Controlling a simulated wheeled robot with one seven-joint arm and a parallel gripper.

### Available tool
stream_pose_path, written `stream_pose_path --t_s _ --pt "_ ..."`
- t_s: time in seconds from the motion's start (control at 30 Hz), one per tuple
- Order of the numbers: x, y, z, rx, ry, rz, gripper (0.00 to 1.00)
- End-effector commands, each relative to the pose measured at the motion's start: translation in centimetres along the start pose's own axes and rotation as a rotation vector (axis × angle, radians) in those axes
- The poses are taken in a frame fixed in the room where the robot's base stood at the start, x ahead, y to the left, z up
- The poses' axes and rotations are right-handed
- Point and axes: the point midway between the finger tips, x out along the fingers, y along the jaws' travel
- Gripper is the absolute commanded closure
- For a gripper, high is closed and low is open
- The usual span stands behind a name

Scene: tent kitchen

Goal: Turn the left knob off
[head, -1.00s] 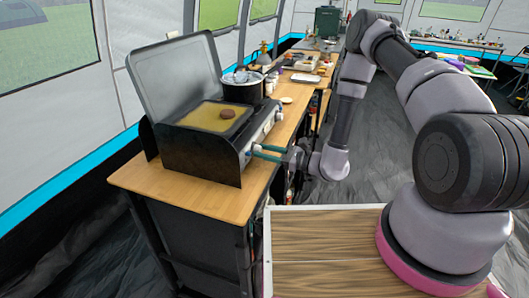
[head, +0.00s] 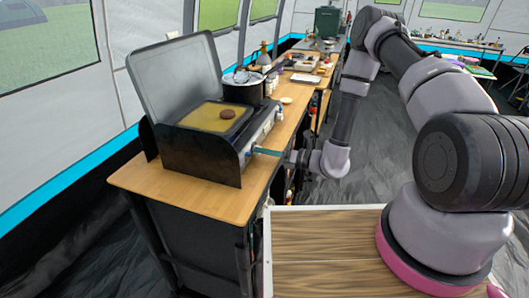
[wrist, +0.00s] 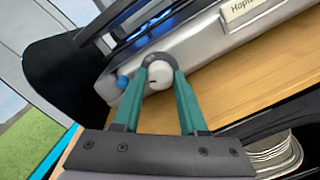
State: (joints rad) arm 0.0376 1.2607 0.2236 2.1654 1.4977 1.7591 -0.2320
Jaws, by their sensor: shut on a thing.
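The camping stove (head: 200,160) stands on the wooden counter with its lid open. Its left knob (wrist: 160,75) is a round white knob with a dark ring on the silver front panel. My gripper (wrist: 160,80) has its teal fingers on either side of this knob and is shut on it. In the head view my gripper (head: 256,150) reaches the stove's front from the right, and its fingers hide the knob there. Blue flame (wrist: 140,35) shows under the stove top behind the panel.
A patty (head: 227,114) lies on the yellowish griddle (head: 205,118). A dark pot (head: 242,92) stands at the stove's far end. A label plate (wrist: 250,10) is right of the knob. Free floor (head: 385,170) lies right of the counter.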

Motion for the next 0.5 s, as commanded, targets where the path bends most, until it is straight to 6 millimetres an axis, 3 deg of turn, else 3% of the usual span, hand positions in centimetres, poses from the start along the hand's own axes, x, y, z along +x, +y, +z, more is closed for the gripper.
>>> stream_pose_path --t_s 0.5 --pt "-0.07 -0.2 0.04 0.488 0.025 0.001 1.0"
